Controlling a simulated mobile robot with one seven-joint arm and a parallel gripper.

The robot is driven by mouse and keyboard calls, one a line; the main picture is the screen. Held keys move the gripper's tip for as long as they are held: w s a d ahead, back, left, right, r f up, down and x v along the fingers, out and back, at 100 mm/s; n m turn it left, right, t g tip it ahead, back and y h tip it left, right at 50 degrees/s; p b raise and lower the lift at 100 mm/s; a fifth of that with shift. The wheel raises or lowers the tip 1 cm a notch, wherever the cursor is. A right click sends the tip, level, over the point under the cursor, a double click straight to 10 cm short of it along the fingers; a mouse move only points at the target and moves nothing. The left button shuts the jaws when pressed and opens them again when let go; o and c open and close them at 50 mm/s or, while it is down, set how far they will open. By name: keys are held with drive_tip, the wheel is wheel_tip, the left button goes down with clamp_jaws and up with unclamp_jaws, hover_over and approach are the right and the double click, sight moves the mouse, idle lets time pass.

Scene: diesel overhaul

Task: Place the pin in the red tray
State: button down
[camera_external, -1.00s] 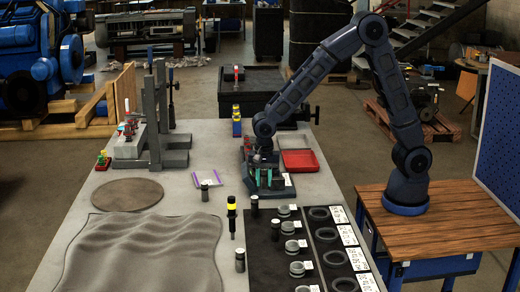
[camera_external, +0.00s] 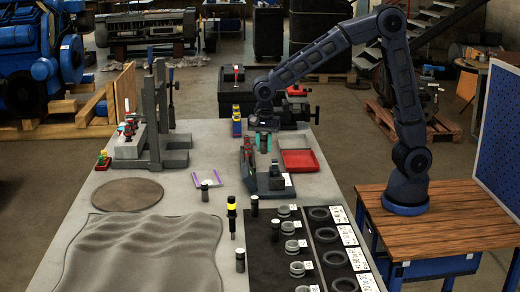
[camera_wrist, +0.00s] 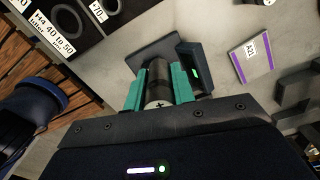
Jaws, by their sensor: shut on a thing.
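My gripper (camera_external: 263,142) has teal fingers and hangs above the table, behind and above a dark fixture (camera_external: 276,186). In the wrist view my gripper (camera_wrist: 160,92) is shut on a grey metal pin (camera_wrist: 158,84), whose round end with a cross mark faces the camera. The fingers and palm hide part of the pin. The red tray (camera_external: 299,167) lies flat on the table just right of my gripper and looks empty. The tray does not show in the wrist view. The fixture's dark plate (camera_wrist: 150,52) shows beyond the fingers.
Several small cylinders stand on the table, one of them dark (camera_external: 205,193) and one black and yellow (camera_external: 231,214). A black mat (camera_external: 262,268) with rings and labels lies at the front right. A purple-edged card (camera_external: 209,181) lies left of the fixture. A grey press frame (camera_external: 162,120) stands at left.

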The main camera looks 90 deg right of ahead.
drive_tip(key=s+d+m, duration=0.3)
drive_tip(key=d+m, duration=0.1)
drive_tip(key=d, duration=0.8)
drive_tip(key=m, duration=1.3)
hover_over(303, 160)
wheel_tip(303, 160, down, 19)
drive_tip(key=shift+f, duration=0.1)
drive_tip(key=shift+f, duration=0.15)
drive_tip(key=c, duration=1.2)
unclamp_jaws()
drive_tip(key=shift+o, duration=0.2)
